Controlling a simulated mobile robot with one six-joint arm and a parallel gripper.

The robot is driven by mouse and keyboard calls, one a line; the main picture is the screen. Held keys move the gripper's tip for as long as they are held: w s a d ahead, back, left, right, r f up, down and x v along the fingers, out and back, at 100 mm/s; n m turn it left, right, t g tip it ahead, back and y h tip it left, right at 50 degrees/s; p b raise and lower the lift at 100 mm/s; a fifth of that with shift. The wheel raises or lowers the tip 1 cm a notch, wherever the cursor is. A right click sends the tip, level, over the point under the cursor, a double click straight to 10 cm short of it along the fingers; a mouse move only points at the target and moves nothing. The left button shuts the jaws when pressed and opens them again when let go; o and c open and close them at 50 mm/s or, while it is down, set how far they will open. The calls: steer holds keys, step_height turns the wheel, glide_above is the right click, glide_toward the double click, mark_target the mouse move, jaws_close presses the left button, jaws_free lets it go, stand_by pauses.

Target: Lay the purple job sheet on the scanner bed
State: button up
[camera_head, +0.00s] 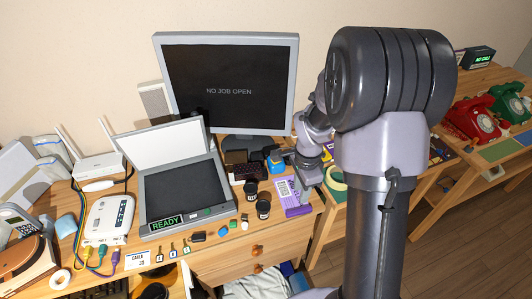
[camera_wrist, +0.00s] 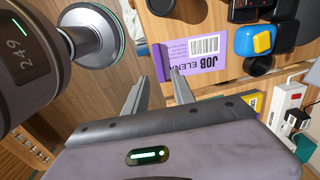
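The purple job sheet (camera_head: 290,190) lies on the desk right of the scanner, with a purple lip (camera_head: 298,211) at its front edge. In the wrist view the sheet (camera_wrist: 205,48) shows a barcode and the printed words "JOB ELENA", partly cut off. My gripper (camera_wrist: 160,80) is open, its two fingers apart near the sheet's lip (camera_wrist: 163,62); I cannot tell if they touch it. In the head view my arm comes down at the sheet's right, and the fingertips are hard to make out. The scanner's lid (camera_head: 160,146) is up. Its dark bed (camera_head: 183,188) is bare, with a green READY display (camera_head: 166,222).
Two dark cups (camera_head: 263,209) and small blocks stand between scanner and sheet. A blue-and-yellow object (camera_head: 276,162) sits behind the sheet. A monitor (camera_head: 228,84) reading "NO JOB OPEN" stands behind. Red and green phones stand far right.

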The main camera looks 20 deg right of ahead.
mark_target(299, 211)
steer(key=shift+d+f+m, duration=0.2)
steer(key=shift+f+m, duration=0.1)
steer(key=shift+f, duration=0.7)
step_height(299, 211, down, 9)
steer(key=b, duration=0.7)
steer(key=shift+s+d+r, duration=0.1)
steer(key=shift+r, duration=0.2)
steer(key=shift+c, duration=0.4)
jaws_close()
steer(key=shift+r+p, duration=1.8)
steer(key=shift+r, duration=0.75)
